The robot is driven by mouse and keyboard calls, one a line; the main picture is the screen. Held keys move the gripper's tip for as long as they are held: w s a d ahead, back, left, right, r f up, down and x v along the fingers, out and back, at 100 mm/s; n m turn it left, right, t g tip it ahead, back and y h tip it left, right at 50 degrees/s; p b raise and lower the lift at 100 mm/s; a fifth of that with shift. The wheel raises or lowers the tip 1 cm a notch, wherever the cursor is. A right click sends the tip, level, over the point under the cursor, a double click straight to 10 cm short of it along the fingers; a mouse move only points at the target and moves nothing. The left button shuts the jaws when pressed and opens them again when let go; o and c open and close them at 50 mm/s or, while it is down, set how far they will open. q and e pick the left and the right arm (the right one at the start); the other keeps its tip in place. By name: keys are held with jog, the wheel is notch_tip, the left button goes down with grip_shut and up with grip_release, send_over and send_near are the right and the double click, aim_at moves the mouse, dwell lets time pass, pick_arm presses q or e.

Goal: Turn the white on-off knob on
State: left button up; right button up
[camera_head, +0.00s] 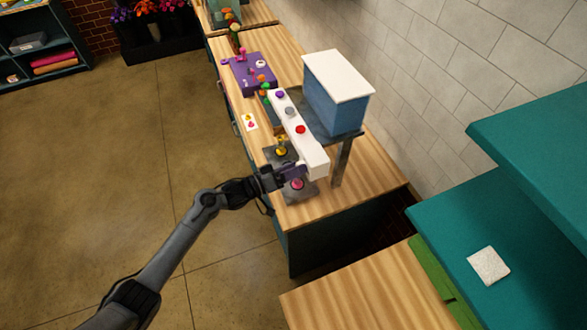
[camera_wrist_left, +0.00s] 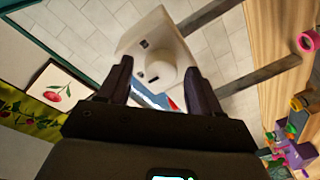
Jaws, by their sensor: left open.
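The white knob (camera_wrist_left: 160,66) is a round stub on the small end face of a long white box (camera_wrist_left: 150,25), with small dark marks beside it. In the head view the white box (camera_head: 303,140) carries several coloured buttons on top, and its knob is hidden. My left gripper (camera_wrist_left: 158,64) is open, with one finger on each side of the knob. I cannot tell whether the fingers touch it. In the head view the left gripper (camera_head: 291,173) is at the box's near end. The right gripper is not in view.
A blue bin with a white lid (camera_head: 338,80) stands behind the box on a post. A purple board (camera_head: 250,74) with coloured pieces lies farther along the wooden counter (camera_head: 365,180). Dark plates with a yellow and a pink piece (camera_head: 298,184) lie near the gripper. Open floor is at left.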

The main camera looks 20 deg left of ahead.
pick_arm(q)
jog(key=c, duration=1)
jog(key=shift+c, duration=0.2)
jog(key=shift+f, duration=0.1)
jog(key=m+h+b, duration=0.1)
jog(key=m+b, duration=0.6)
jog(key=m, duration=0.2)
jog(key=m+h+b, duration=0.1)
jog(key=m+b, duration=0.7)
jog(key=m, duration=0.2)
jog(key=shift+f+g, duration=0.15)
jog(key=shift+g, duration=0.15)
jog(key=shift+b, duration=0.3)
